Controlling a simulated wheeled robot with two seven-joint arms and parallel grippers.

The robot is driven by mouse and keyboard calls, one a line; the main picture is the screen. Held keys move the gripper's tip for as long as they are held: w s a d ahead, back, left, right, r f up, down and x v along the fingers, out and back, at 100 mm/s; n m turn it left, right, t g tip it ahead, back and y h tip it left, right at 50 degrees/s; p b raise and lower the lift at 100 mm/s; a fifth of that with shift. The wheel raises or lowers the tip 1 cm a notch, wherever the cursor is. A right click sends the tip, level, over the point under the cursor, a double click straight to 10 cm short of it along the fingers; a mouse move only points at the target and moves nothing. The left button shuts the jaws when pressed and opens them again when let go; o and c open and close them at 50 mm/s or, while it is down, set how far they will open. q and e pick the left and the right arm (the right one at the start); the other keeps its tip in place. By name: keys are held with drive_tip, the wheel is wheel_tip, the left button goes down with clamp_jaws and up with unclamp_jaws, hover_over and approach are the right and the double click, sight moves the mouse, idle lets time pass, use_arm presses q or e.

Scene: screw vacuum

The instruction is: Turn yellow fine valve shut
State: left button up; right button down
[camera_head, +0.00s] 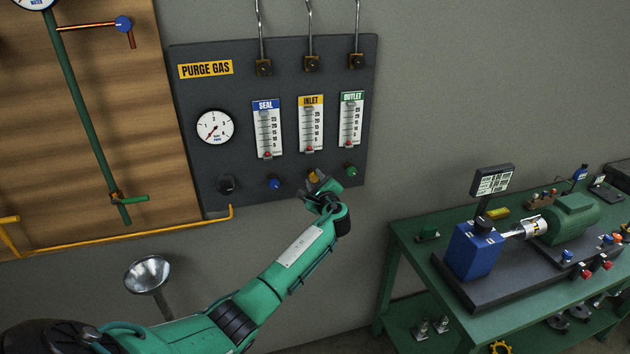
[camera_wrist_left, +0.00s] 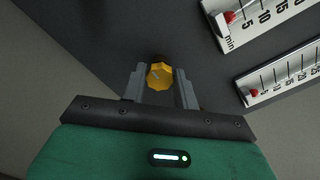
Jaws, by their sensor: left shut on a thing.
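The yellow fine valve knob (camera_head: 313,177) sits under the INLET flow gauge (camera_head: 311,124) on the dark purge gas panel (camera_head: 190,90). My left gripper (camera_head: 317,184) reaches it from below and partly covers it in the head view. In the left wrist view the yellow knob (camera_wrist_left: 159,76) is between the two grey fingers of my left gripper (camera_wrist_left: 160,85), which are shut on it. The red float in the INLET gauge is low in its scale. My right gripper is not in view.
A blue knob (camera_head: 274,183) and a green knob (camera_head: 351,171) flank the yellow one. A black knob (camera_head: 226,185) is further left. A yellow pipe (camera_head: 150,232) runs below the panel. A green workbench (camera_head: 400,240) with a motor stands at right.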

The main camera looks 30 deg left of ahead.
use_arm(q)
drive_tip(key=shift+f, duration=0.2)
drive_tip(key=o, duration=1)
drive_tip(key=shift+r, duration=0.15)
drive_tip(key=b+v, duration=0.4)
drive_tip(key=v, duration=1)
